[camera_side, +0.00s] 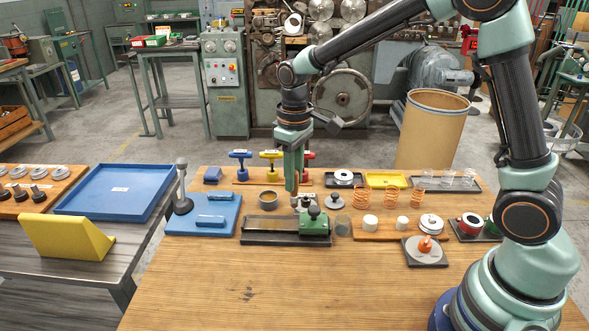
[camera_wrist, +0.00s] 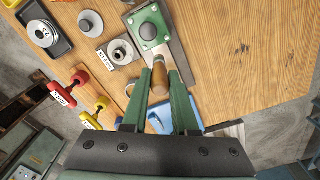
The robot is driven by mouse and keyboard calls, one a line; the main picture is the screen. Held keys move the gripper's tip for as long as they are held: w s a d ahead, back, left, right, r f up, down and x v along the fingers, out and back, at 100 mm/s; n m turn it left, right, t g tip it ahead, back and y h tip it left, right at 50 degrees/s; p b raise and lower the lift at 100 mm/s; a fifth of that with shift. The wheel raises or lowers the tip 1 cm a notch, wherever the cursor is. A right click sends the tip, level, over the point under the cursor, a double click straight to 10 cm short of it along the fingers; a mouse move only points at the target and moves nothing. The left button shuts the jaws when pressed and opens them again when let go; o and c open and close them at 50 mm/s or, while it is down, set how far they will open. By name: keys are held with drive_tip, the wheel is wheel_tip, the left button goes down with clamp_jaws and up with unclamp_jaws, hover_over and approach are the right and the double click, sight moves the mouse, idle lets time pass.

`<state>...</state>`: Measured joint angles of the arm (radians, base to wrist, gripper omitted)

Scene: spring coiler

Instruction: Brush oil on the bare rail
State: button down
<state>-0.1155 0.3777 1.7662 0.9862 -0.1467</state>
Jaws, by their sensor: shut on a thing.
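My gripper (camera_side: 291,187) points down above the middle of the bench, near the rail and its green block. In the wrist view its two green fingers (camera_wrist: 160,78) are shut on a small brown-handled thing, seemingly the brush (camera_wrist: 158,70). In the side view the fingers largely hide it. The bare rail (camera_side: 272,226) is a dark low strip at the front, with a green block (camera_side: 314,222) with a black knob at its right end. That block also shows in the wrist view (camera_wrist: 149,31). A round brown cup (camera_side: 268,200) stands left of the gripper, behind the rail.
A blue tray (camera_side: 211,214) with two blue blocks lies left of the rail. Blue, yellow and red T-handles (camera_side: 271,155) stand at the back. The bench front is clear.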

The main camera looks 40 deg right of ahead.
sight(293, 196)
drive_tip(key=shift+f, duration=2.4)
drive_tip(key=shift+a+f, duration=0.1)
drive_tip(key=shift+f, duration=0.35)
idle(0.4)
drive_tip(key=shift+w+a, duration=1.25)
drive_tip(key=shift+a, duration=0.1)
drive_tip(key=shift+w, duration=0.1)
drive_tip(key=shift+w+a, duration=0.55)
drive_tip(key=shift+a, duration=0.05)
drive_tip(key=shift+w, duration=0.1)
drive_tip(key=shift+w+a, duration=0.45)
drive_tip(key=shift+a, duration=0.1)
